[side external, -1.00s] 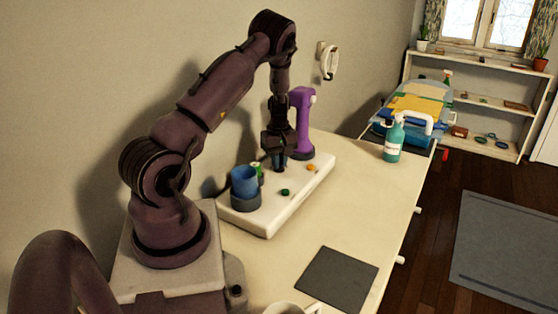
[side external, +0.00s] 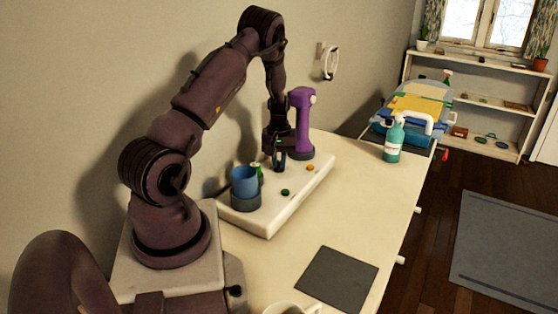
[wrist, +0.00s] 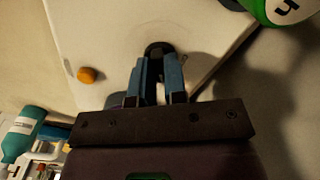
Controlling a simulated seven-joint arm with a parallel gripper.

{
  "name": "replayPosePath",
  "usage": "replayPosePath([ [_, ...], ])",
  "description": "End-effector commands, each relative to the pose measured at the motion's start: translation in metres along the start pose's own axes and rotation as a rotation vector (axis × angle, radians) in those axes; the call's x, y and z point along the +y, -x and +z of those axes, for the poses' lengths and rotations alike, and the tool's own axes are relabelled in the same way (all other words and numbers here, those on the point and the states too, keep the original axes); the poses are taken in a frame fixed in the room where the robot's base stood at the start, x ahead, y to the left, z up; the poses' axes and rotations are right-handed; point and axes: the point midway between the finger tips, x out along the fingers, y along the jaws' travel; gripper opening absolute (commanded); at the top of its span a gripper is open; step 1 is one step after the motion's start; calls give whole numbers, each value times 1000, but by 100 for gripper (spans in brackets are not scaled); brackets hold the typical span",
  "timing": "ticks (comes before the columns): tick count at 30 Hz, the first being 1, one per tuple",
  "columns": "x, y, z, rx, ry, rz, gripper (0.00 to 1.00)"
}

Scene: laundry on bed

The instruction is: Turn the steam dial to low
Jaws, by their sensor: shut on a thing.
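The white base unit (side external: 300,205) lies on the table against the wall. My gripper (side external: 279,167) points down over its back part, just left of the upright purple handle (side external: 302,120). In the wrist view the blue fingers of my gripper (wrist: 158,68) are closed on a dark knob, likely the steam dial (wrist: 157,48), which stands on the base's white top. The fingers hide part of the dial, and I cannot read its setting. An orange button (wrist: 87,75) is on the same top; it also shows in the side view (side external: 310,168).
A blue cup (side external: 244,182) in a dark holder and a small green item (side external: 260,172) stand on the base left of my gripper. A green button (side external: 285,192) is in front. A teal bottle (side external: 393,142) stands to the right.

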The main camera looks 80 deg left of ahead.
Motion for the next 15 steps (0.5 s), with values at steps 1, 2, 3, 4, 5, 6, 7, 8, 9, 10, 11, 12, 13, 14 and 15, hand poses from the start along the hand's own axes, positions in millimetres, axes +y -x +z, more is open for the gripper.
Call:
replayPosePath([
  [1, 0, 0, 0, 1, 0, 1, 0],
  [2, 0, 0, 0, 1, 0, 1, 0],
  [3, 0, 0, 0, 1, 0, 1, 0],
  [4, 0, 0, 0, 1, 0, 1, 0],
  [5, 0, 0, 0, 1, 0, 1, 0],
  [6, 0, 0, 0, 1, 1, 1, 0],
  [7, 0, 0, 0, 1, 1, 1, 0],
  [8, 0, 0, 0, 1, 1, 1, 20],
  [9, 0, 0, 0, 1, 1, 1, 29],
  [10, 0, 0, 0, 1, 1, 1, 36],
  [11, 0, 0, 0, 1, 1, 1, 38],
  [12, 0, 0, 0, 1, 1, 1, 38],
  [13, 0, 0, 0, 1, 1, 0, 38],
  [14, 0, 0, 0, 1, 1, 0, 38],
  [15, 0, 0, 0, 1, 1, 0, 38],
])
